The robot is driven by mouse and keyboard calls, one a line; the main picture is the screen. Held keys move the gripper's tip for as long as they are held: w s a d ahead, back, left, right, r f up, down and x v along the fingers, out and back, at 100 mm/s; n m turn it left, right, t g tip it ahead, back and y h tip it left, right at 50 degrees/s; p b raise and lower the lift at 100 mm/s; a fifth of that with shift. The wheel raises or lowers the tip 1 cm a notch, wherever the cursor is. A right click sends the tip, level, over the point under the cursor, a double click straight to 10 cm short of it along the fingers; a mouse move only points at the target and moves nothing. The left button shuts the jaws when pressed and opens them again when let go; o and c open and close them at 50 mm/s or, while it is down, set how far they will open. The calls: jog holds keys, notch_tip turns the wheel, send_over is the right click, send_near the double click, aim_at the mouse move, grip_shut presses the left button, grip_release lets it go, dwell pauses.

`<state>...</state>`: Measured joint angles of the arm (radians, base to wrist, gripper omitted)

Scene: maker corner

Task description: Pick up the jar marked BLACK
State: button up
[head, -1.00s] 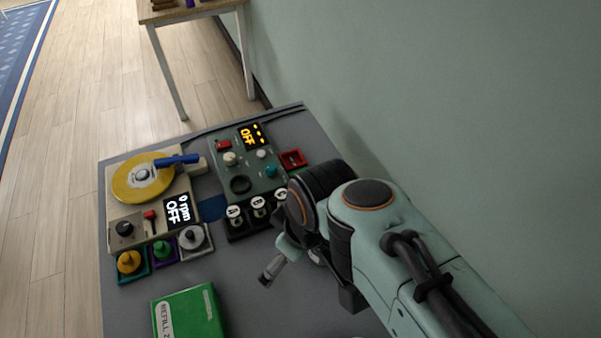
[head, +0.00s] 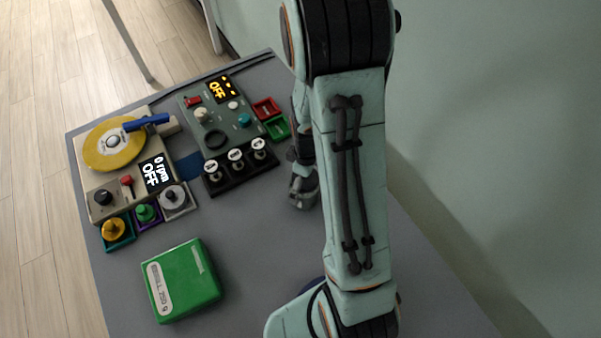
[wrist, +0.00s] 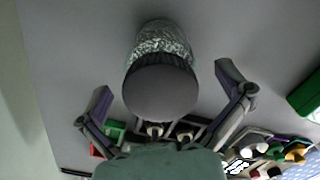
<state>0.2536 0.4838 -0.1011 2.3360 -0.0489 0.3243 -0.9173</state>
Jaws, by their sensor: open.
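A jar with a round dark grey lid (wrist: 160,92) and a speckled glass body (wrist: 162,38) shows in the wrist view on the grey table, seen from its lid end. No marking can be read on it, so I cannot tell whether it is the one marked BLACK. My gripper (wrist: 163,84) is open, with one finger at each side of the jar and a gap at both. I cannot tell how far below the fingertips the jar is. In the head view my gripper (head: 303,193) is partly seen beside my arm, and I cannot make out the jar there.
A spinner with a yellow disc (head: 101,158) reads 0 rpm OFF. A green control box (head: 226,116) also reads OFF, with lettered plugs (head: 236,156) before it. Small red (head: 266,108) and green trays stand beside it. A green refill box (head: 182,280) lies nearer.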

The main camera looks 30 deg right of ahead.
jog(key=shift+f, duration=1.3)
jog(key=c, duration=1.2)
jog(key=shift+r, duration=0.1)
